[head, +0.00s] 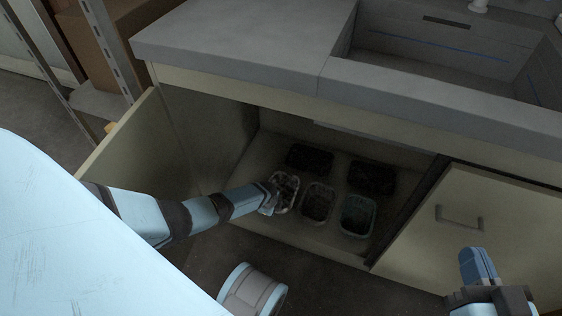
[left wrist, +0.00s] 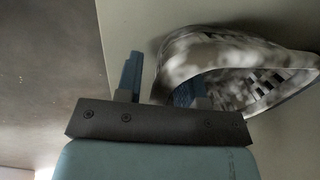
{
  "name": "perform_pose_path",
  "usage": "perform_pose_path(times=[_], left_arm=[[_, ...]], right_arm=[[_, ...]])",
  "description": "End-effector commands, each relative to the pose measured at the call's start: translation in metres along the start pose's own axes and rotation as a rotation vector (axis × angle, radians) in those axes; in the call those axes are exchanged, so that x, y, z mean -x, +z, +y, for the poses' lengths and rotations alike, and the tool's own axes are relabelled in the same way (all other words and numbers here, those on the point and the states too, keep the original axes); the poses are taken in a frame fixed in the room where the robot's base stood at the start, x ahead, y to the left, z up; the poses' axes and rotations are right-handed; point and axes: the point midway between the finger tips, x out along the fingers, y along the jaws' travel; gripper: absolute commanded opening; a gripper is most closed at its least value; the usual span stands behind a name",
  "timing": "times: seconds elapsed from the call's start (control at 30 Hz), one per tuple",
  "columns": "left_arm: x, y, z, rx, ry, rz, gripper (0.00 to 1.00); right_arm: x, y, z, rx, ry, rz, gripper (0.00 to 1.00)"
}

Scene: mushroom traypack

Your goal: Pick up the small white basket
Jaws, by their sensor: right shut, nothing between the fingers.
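The small white basket (head: 285,190) stands on the cabinet floor, leftmost in the front row. In the left wrist view the white basket (left wrist: 240,62) is seen close up, pale and mottled, with a curved rim. My left gripper (head: 269,203) reaches in at the basket's left side. In the left wrist view my left gripper (left wrist: 158,82) has its fingers apart. The basket's near wall appears between them, with one finger outside and the other partly hidden by the rim. I cannot tell if they touch it. My right gripper (head: 478,266) is shut and empty, outside the cabinet.
A grey basket (head: 317,204) and a greenish basket (head: 357,216) stand right of the white one. Two black baskets (head: 310,158) (head: 373,177) are behind. The open left door (head: 130,140), right door (head: 490,215) and counter (head: 240,50) bound the opening.

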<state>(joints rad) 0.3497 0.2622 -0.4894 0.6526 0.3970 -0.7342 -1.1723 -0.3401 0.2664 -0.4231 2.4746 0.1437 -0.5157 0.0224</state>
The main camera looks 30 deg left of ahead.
Motion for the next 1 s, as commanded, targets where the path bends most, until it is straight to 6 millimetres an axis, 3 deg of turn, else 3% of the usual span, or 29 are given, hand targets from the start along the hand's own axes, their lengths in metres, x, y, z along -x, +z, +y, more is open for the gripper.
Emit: perform_pose_path(times=[0.33, 0.47, 0.5, 1.0], left_arm=[[-0.0010, 0.0002, 0.0002, 0.000, 0.000, 0.000, 0.33], [-0.0010, 0.0002, 0.0002, 0.000, 0.000, 0.000, 0.03], [-0.0010, 0.0002, 0.0002, 0.000, 0.000, 0.000, 0.00], [0.0067, 0.0001, -0.0015, 0.000, 0.000, 0.000, 0.00]], right_arm=[[-0.0001, 0.0011, 0.0001, 0.000, 0.000, 0.000, 0.00], [0.0000, 0.0012, 0.0001, 0.000, 0.000, 0.000, 0.00], [-0.0001, 0.0012, 0.0002, 0.000, 0.000, 0.000, 0.00], [0.0002, -0.0056, -0.0002, 0.000, 0.001, -0.002, 0.00]])
